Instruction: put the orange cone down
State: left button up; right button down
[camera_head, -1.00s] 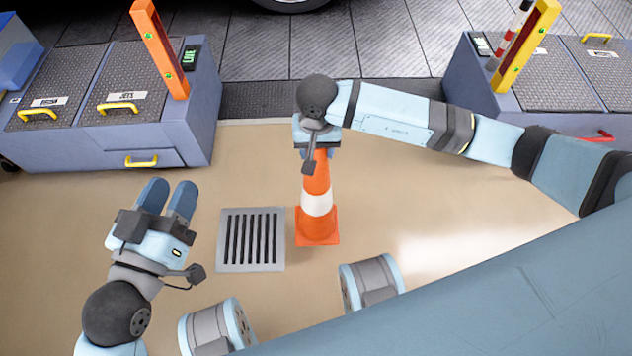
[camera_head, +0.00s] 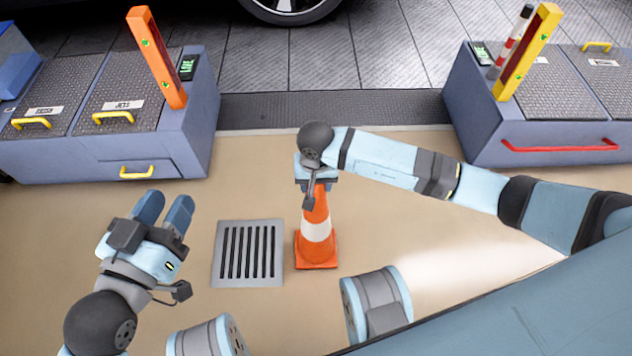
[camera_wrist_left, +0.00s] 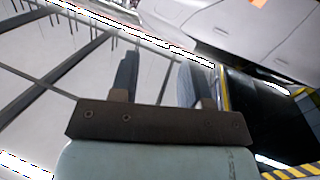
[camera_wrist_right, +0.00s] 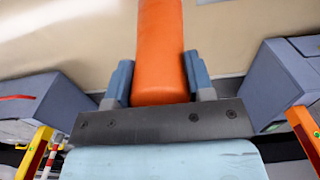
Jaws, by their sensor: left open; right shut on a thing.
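The orange cone (camera_head: 316,246) with a white band is upright at the middle of the head view, just right of the floor grate. My right gripper (camera_head: 318,184) is shut on its top from above. In the right wrist view the orange cone top (camera_wrist_right: 160,55) sits between the two blue fingers of my right gripper (camera_wrist_right: 159,82). Whether the cone's base touches the floor I cannot tell. My left gripper (camera_head: 163,212) is open and empty, left of the grate. In the left wrist view the fingers of my left gripper (camera_wrist_left: 157,80) stand apart with nothing between them.
A grey floor grate (camera_head: 248,254) lies left of the cone. Blue-grey cabinets with orange (camera_head: 156,58) and yellow (camera_head: 527,52) posts stand at the back left and back right. A car wheel (camera_head: 292,8) shows at the top. Beige floor around the cone is clear.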

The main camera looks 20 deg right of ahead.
jog(key=shift+f, duration=0.1)
jog(key=shift+c, duration=2.4)
grip_release()
jog(key=shift+r, duration=0.2)
notch_tip(320, 180, up, 6)
jog(key=p, duration=0.3)
jog(key=shift+r, duration=0.2)
pick_arm(q)
jog(key=shift+n+t, duration=0.7)
jog(key=shift+s+d+r+p, duration=0.15)
jog(key=shift+r+p, duration=0.15)
jog(key=shift+r, duration=0.5)
jog(key=shift+s+a+r+p, duration=0.1)
jog(key=shift+r+p, duration=0.2)
jog(key=shift+r, duration=0.45)
jog(key=shift+s+d+r+p, duration=0.15)
jog(key=shift+r+p, duration=0.15)
jog(key=shift+r, duration=0.5)
pick_arm(e)
jog(key=shift+r, duration=2.7)
pick_arm(q)
jog(key=shift+a, duration=0.1)
jog(key=shift+s+f, duration=0.1)
pick_arm(e)
jog(key=shift+s, duration=0.15)
